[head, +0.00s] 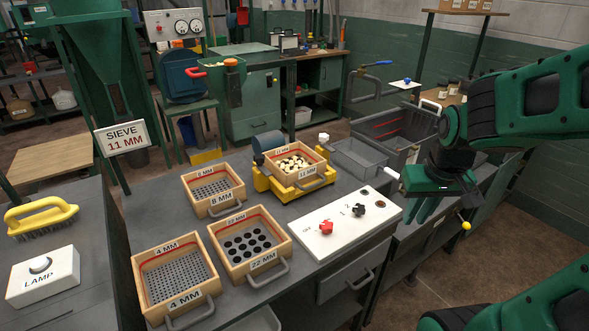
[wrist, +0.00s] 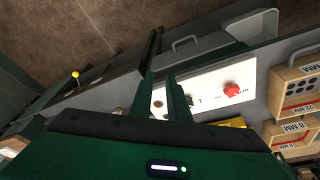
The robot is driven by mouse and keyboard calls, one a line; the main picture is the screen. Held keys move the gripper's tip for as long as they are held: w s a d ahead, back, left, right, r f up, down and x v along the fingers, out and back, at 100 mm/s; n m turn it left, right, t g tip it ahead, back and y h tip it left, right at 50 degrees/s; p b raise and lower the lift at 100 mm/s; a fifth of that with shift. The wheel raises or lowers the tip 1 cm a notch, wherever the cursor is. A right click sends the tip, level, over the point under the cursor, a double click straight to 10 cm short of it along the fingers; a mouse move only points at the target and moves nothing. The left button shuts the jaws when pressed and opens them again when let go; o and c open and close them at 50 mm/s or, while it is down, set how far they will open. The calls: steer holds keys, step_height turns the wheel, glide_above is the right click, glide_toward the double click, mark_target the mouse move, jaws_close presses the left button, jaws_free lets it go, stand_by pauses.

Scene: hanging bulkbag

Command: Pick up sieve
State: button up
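A sign (head: 127,138) on the left reads SIEVE 11 MM. A square wooden sieve (head: 316,186), its label small but seemingly 11 MM, sits in a yellow holder (head: 263,182) and contains pale lumps. Three empty wooden sieves with grey handles rest on the bench: 8 MM (head: 198,209), 22 MM (head: 233,266) and 4 MM (head: 158,306). The wrist view shows the 22 MM sieve (wrist: 279,103) and part of the 8 MM sieve (wrist: 273,136) at the right. My gripper (head: 424,211) is open and empty, right of the sieves and apart from them.
A white control panel (head: 318,238) with a red knob (head: 326,228) and a black knob (head: 358,209) lies between the sieves and my gripper. A grey tray (head: 362,158) and dark bin (head: 397,125) stand behind. A brush (head: 40,218) and LAMP box (head: 43,278) are left.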

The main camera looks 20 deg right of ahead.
mark_target(275, 165)
steer(key=w+a+f+n+t, duration=0.1)
steer(key=w+a, duration=0.2)
steer(key=w, duration=0.2)
steer(key=w+a+f+n+t+y, duration=0.1)
steer(key=w+a+n+t, duration=0.1)
steer(key=w, duration=0.4)
steer(key=w+a+f+n+t, duration=0.1)
steer(key=w+a+t, duration=0.1)
steer(key=w+a, duration=0.2)
steer(key=shift+w+a+n+y, duration=0.15)
steer(key=shift+w+n+y, duration=0.2)
steer(key=shift+w, duration=0.85)
steer(key=w+a+t+y, duration=0.1)
steer(key=w+a, duration=0.2)
steer(key=a, duration=0.1)
steer(key=w+a+n+t+y, duration=0.1)
steer(key=w+a+t, duration=0.1)
steer(key=w+a, duration=0.2)
steer(key=w+a+r+n+t+y, duration=0.1)
steer(key=w+a+t, duration=0.1)
steer(key=w+a, duration=0.1)
steer(key=shift+w+a+r+y, duration=0.15)
steer(key=shift+a+y, duration=0.1)
steer(key=shift+a, duration=0.5)
steer(key=x, duration=1)
steer(key=shift+w+a, duration=0.15)
steer(key=shift+w, duration=0.1)
steer(key=shift+c, duration=0.6)
jaws_close()
